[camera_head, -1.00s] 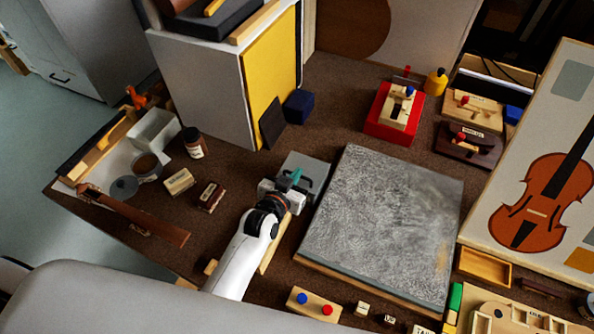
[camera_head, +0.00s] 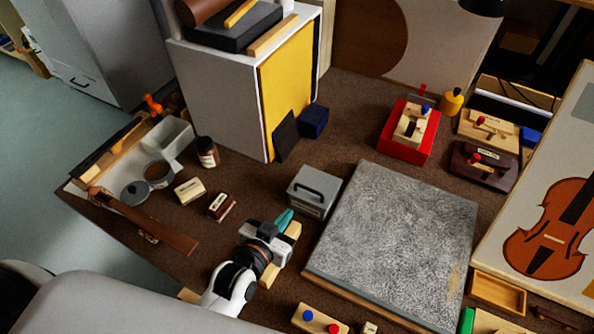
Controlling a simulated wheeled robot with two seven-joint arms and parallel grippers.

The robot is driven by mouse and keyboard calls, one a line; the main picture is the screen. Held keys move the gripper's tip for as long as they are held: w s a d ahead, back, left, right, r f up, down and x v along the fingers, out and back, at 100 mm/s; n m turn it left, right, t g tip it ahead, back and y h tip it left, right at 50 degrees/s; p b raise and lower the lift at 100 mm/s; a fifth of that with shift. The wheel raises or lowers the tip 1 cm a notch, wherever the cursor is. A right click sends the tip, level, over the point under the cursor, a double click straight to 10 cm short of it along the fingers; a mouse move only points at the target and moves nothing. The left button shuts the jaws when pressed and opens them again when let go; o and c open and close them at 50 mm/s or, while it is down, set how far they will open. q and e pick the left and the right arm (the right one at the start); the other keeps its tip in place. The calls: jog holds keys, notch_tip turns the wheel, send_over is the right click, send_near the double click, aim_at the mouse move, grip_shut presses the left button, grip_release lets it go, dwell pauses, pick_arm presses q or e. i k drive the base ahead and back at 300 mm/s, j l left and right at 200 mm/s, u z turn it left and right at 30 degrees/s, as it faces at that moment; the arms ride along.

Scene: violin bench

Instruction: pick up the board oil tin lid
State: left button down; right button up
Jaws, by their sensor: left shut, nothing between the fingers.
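A round grey lid (camera_head: 134,192) lies flat at the left of the bench and looks like the board oil tin lid. An open round tin (camera_head: 158,174) stands just behind and to the right of it, with brown inside. My left gripper (camera_head: 284,217) has teal fingertips that are shut and empty. It is well to the right of the lid, above a pale wooden piece and in front of the grey handled box. My arm hides part of the wooden piece. My right gripper is not in view.
A brown violin neck (camera_head: 150,222) lies in front of the lid. The grey handled box (camera_head: 314,192) and grey slab (camera_head: 395,240) lie to the right.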

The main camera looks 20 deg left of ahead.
aim_at(135, 193)
jog(key=k, duration=1)
